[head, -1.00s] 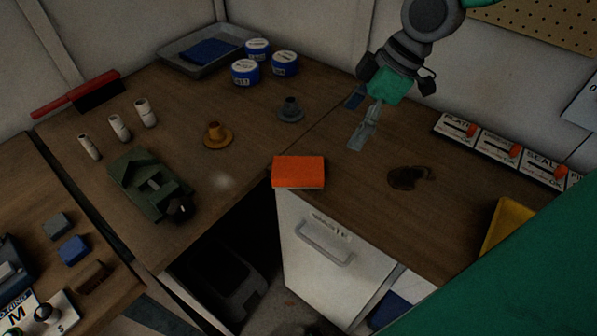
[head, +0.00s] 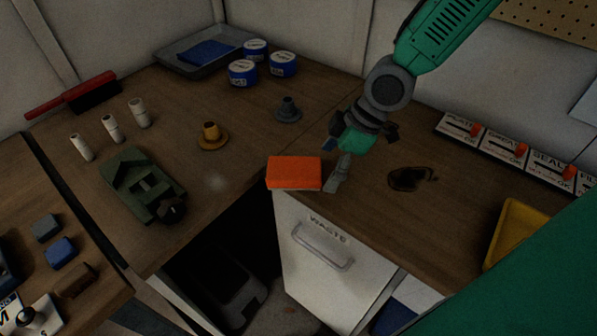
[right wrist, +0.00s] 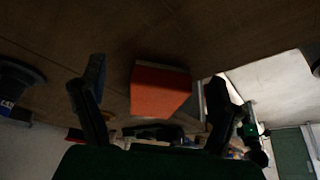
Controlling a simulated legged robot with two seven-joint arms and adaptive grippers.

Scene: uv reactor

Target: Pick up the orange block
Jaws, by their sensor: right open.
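The orange block (head: 294,173) lies flat on the wooden counter at its front edge, above the white waste drawer. My right gripper (head: 337,176) is just right of the block in the head view, its fingers pointing down. In the right wrist view the orange block (right wrist: 160,91) shows between the two spread dark fingers (right wrist: 155,105), with space on both sides. The right gripper is open and empty. I cannot tell whether a finger touches the block. My left gripper is not in view.
A dark stain-like item (head: 410,178) lies right of the gripper. A yellow tray (head: 513,232) and labelled boxes (head: 500,146) stand farther right. Yellow (head: 212,136) and grey (head: 288,110) flanged parts and a green fixture (head: 143,184) stand left. An open gap lies below the counter corner.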

